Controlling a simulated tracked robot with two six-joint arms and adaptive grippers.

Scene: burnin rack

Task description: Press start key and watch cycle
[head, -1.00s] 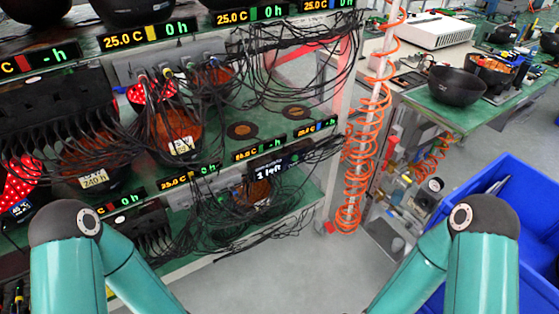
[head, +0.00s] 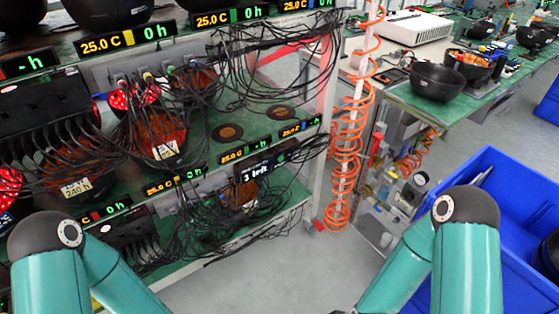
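The burn-in rack (head: 200,265) fills the left of the head view, with cabled units on green shelves. Its displays show "25.0 C" and "0 h", such as the upper one (head: 125,40), the shelf-edge one (head: 175,183) and the one at top centre (head: 230,18). A dark panel (head: 260,164) on the lower shelf seems to read "3 left". I cannot pick out a start key. Only my teal arm links show at the bottom left and bottom right. Both grippers are out of view.
A white post wrapped in a coiled orange hose (head: 345,150) stands right of the rack. A green bench (head: 460,105) with a black bowl (head: 437,80) is at upper right. A blue bin (head: 480,180) is at right. Grey floor (head: 260,275) lies open between my arms.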

